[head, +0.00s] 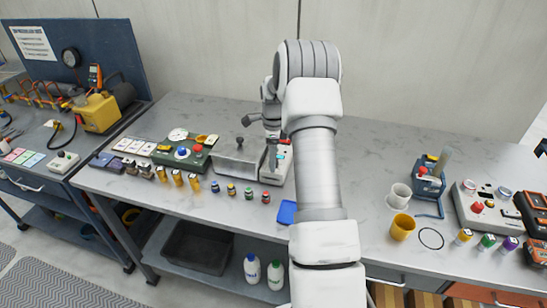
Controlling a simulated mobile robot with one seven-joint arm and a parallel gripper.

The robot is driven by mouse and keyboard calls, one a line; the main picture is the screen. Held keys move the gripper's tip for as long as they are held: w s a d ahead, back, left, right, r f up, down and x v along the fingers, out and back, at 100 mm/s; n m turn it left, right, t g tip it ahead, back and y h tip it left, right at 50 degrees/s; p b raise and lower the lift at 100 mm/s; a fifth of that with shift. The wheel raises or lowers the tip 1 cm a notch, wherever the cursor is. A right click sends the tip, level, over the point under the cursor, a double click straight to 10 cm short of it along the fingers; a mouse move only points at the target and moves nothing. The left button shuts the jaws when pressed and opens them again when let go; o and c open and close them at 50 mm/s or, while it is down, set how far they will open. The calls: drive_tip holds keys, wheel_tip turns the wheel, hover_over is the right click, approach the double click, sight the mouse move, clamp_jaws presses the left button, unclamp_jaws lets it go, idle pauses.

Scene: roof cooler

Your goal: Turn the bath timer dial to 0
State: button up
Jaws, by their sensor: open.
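A grey metal bath (236,169) sits on the long bench, left of my arm. A pale control housing (275,175) with small red and teal marks adjoins its right side. I cannot make out the timer dial or its setting; my arm covers part of that area. My gripper (270,122) is open, mostly hidden behind my forearm, just above the back of the bath and housing. I cannot tell whether it touches anything.
A green control box (184,152) stands left of the bath. Several small capped bottles line the bench front.

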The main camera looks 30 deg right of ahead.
clamp_jaws()
